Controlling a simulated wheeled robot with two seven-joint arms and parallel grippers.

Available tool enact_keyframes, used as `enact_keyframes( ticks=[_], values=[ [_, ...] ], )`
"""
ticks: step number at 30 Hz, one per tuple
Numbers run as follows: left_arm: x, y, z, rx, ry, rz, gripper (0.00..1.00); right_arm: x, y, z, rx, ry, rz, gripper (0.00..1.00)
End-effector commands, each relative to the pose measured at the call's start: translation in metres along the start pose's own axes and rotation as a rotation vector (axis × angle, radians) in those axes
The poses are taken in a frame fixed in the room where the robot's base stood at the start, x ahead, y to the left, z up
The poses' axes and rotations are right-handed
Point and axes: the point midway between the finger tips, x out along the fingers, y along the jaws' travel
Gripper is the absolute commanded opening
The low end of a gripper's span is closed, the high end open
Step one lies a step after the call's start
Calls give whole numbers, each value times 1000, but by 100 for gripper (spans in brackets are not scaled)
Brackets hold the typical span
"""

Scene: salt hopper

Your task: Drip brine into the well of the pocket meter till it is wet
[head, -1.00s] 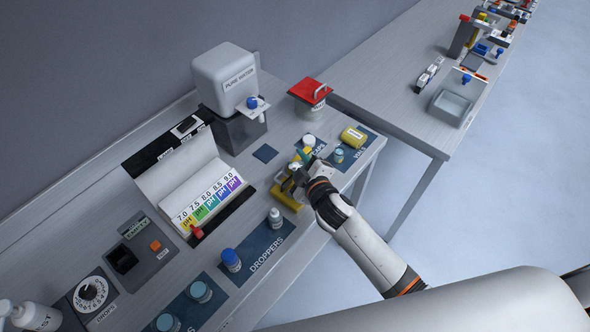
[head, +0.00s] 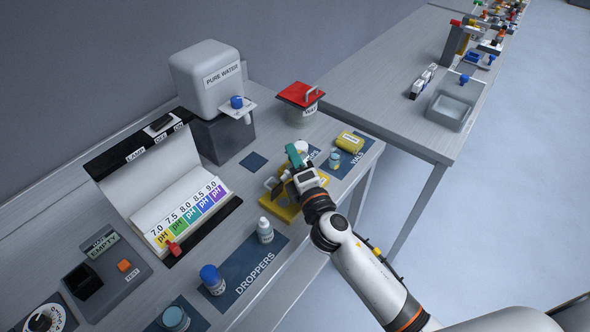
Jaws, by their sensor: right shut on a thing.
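My right gripper (head: 284,178) is shut beside a teal piece (head: 294,156), over a yellow stand (head: 282,209) near the table's front edge. The teal piece seems to be part of what it holds; the wrist hides most of it. I cannot tell for sure which thing is the pocket meter, and its well does not show. On the DROPPERS mat (head: 240,272) stand a white-capped bottle (head: 265,231) and a blue-capped bottle (head: 212,280), both upright and apart from the gripper. My left gripper is not in view.
A PURE WATER tank (head: 208,80) with a blue tap stands at the back. A red-lidded pot (head: 300,98) stands right of it. A yellow container (head: 351,141) and a small vial (head: 334,160) are on the VIALS mat. A pH colour chart (head: 190,212) lies left of the gripper.

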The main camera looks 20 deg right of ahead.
Motion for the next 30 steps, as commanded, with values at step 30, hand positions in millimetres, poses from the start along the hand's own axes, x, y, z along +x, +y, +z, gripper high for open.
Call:
enact_keyframes(
  ticks=[30],
  values=[
    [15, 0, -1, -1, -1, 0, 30, 0, -6, 0, -143, 0, -60, 9]
  ],
)
